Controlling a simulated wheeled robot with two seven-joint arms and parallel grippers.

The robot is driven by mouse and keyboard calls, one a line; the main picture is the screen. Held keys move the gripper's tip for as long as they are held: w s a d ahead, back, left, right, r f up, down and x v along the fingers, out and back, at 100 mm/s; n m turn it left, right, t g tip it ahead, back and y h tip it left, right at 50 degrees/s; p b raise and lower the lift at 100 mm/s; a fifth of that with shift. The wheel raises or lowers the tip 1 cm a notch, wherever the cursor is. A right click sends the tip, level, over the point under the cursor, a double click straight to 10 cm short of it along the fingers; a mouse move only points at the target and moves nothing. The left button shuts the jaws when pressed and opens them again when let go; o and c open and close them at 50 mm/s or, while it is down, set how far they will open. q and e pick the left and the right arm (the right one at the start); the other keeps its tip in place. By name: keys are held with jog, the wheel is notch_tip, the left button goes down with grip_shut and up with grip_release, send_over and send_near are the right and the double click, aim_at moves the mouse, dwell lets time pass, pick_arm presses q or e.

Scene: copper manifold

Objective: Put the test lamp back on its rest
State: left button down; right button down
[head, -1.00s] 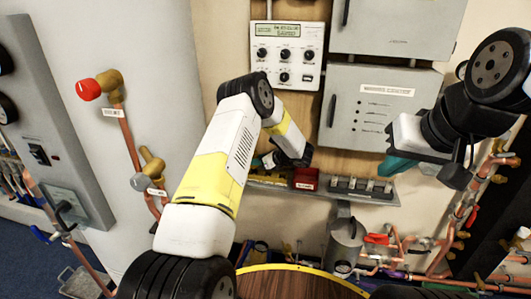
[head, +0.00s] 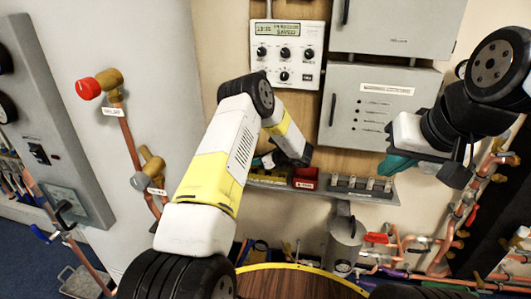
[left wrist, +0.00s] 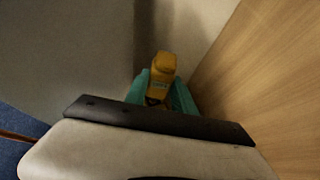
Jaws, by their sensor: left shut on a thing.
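A yellow tool, which I take to be the test lamp (left wrist: 162,68), shows in the left wrist view. My left gripper (left wrist: 160,98) is shut on it with teal fingers on both sides. In the head view my left gripper (head: 267,160) is mostly hidden behind my own arm, above the left end of the shelf; the lamp cannot be made out there. I cannot pick out the lamp's rest in either view. My right gripper (head: 397,164) is at the right, in front of the grey cabinet's lower edge; its finger gap is not clear.
A grey shelf (head: 352,193) runs along the wall, with a red box (head: 305,178) on it. Above are a meter panel (head: 286,55) and a grey cabinet (head: 375,110). A grey canister (head: 346,240) hangs below. Copper pipes stand left and right. A wooden panel (left wrist: 265,90) is close right of my left gripper.

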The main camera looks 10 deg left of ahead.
pick_arm(q)
jog(key=shift+f, duration=0.85)
jog(key=c, duration=1)
grip_release()
jog(key=shift+o, duration=0.2)
jog(key=v, duration=0.7)
jog(key=shift+s+d+r, duration=0.2)
jog(key=shift+d, duration=0.1)
